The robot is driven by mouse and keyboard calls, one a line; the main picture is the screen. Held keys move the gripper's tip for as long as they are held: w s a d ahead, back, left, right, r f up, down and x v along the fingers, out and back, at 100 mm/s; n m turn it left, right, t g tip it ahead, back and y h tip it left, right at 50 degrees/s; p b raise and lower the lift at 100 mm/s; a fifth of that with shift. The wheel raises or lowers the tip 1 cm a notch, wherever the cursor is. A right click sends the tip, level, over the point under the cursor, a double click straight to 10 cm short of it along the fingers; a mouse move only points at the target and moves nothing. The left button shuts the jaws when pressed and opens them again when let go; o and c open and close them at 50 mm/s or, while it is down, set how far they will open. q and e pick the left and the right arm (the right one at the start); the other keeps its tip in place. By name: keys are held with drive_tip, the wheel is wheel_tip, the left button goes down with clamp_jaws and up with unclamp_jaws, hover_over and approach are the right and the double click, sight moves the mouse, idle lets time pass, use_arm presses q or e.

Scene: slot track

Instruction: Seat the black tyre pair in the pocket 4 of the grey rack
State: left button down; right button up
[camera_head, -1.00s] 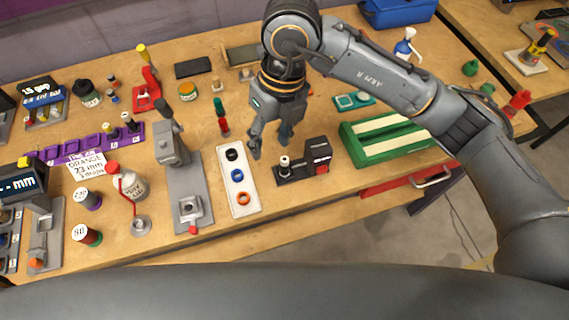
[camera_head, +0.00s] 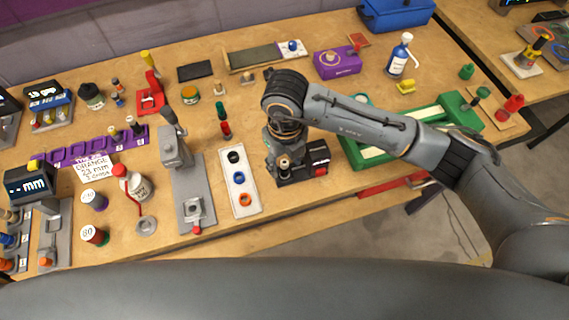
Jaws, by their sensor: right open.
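A black ring (camera_head: 235,157), which looks like the black tyre pair, lies at the far end of a white tray (camera_head: 252,211), above a blue ring (camera_head: 239,178) and an orange ring (camera_head: 245,199). Whether it is one tyre or two cannot be told. My left gripper is not in view.
A grey lever press (camera_head: 185,185) stands left of the tray. A purple slotted rack (camera_head: 78,152) lies farther left. A green tray (camera_head: 459,106) is partly behind my right arm. A purple box (camera_head: 337,62) and a pump bottle (camera_head: 399,58) stand behind. Bare table lies left of the tray's far end.

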drive_tip(key=shift+f, duration=1.15)
clamp_jaws()
drive_tip(key=shift+r, duration=0.1)
